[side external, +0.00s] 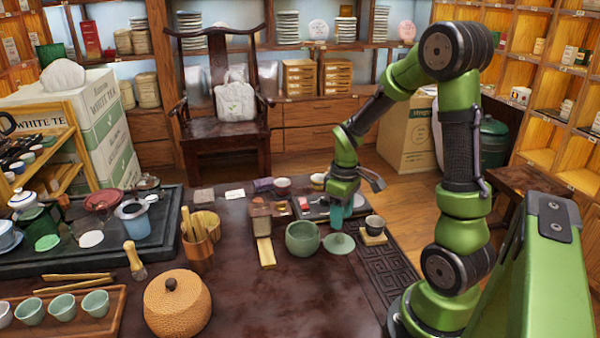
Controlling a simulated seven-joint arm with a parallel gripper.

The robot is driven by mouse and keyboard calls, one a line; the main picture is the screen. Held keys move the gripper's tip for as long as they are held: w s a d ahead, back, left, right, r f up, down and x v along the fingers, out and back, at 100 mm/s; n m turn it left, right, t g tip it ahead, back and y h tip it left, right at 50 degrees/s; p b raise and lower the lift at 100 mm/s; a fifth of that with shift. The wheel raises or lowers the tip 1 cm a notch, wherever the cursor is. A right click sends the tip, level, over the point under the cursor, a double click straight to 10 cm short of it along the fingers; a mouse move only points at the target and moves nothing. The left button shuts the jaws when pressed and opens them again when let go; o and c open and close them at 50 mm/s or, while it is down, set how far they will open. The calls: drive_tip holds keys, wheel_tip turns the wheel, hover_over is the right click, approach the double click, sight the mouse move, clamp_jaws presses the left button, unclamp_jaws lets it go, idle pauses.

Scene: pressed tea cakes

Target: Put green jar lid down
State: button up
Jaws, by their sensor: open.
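The green jar lid (339,244) lies on the dark table, just right of the green jar (302,239). The jar stands upright with its mouth uncovered. My gripper (338,224) points down directly above the lid, near its far side. It is open, though its fingers are small and their gap is hard to make out. I cannot tell whether the fingertips touch the lid.
A dark cup (375,225) on a small wooden coaster stands close right of my gripper. A wooden box (261,220) stands left of the jar. A woven container (177,303) is at the front left. The table's front middle is clear.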

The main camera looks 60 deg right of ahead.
sight(340, 235)
wheel_tip(340, 235, up, 6)
drive_tip(key=s+a+r+m+t+y, duration=0.1)
drive_tip(key=a+r+m+t, duration=0.1)
drive_tip(key=a+r, duration=0.3)
drive_tip(key=s+a+r+m+t+y, duration=0.1)
drive_tip(key=a+r+t, duration=0.4)
drive_tip(key=a, duration=0.9)
drive_tip(key=shift+s+a+r+m, duration=0.3)
drive_tip(key=shift+s+r+m, duration=0.2)
drive_tip(key=shift+s+r, duration=0.15)
